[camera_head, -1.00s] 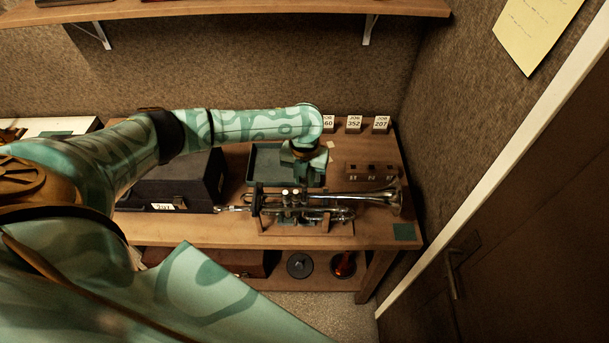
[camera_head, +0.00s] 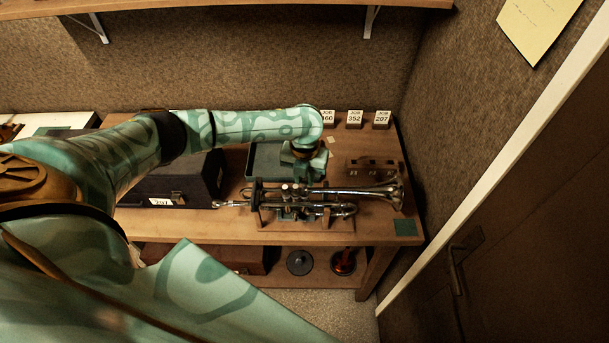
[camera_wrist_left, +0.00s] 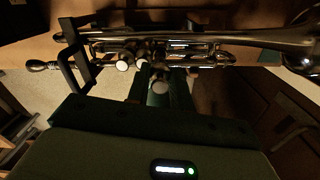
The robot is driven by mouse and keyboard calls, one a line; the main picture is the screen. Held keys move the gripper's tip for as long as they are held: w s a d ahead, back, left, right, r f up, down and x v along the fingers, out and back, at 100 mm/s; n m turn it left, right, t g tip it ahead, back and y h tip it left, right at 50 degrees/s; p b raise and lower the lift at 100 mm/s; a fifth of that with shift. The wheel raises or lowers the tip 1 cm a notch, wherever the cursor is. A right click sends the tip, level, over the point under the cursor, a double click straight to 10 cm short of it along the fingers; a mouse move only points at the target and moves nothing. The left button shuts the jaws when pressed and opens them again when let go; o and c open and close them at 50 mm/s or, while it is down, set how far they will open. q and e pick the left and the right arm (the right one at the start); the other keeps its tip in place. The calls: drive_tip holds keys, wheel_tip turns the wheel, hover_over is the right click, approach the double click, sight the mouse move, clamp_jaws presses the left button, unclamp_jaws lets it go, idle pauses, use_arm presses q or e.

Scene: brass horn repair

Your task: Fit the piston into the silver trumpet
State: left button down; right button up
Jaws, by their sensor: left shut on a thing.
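The silver trumpet (camera_head: 370,191) lies on its side-to-side stand on the bench, bell to the right. In the left wrist view the trumpet (camera_wrist_left: 255,42) crosses the top, with two pale valve buttons on its left part. My left gripper (camera_head: 303,178) is at the trumpet's far side, near the valves. In the left wrist view the gripper (camera_wrist_left: 160,92) is shut on the piston (camera_wrist_left: 159,86), whose pale round top shows between the fingers. The piston's lower part is hidden, so I cannot tell whether it is inside a valve casing. My right gripper is not in view.
A dark case (camera_head: 170,186) stands left of the trumpet. A shallow tray (camera_head: 262,162) lies behind it, partly under my left arm. A wooden block (camera_head: 372,168) and job cards (camera_head: 355,119) stand behind right. A green patch (camera_head: 405,228) lies at the bench's right front corner.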

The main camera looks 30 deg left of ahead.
use_arm(q)
drive_tip(key=shift+f+b, duration=0.5)
drive_tip(key=shift+f, duration=0.3)
drive_tip(key=shift+r, duration=0.2)
drive_tip(key=shift+r+p, duration=2.8)
drive_tip(key=shift+p, duration=0.4)
drive_tip(key=shift+p, duration=0.7)
drive_tip(key=shift+f+b, duration=2.35)
drive_tip(key=shift+f, duration=0.65)
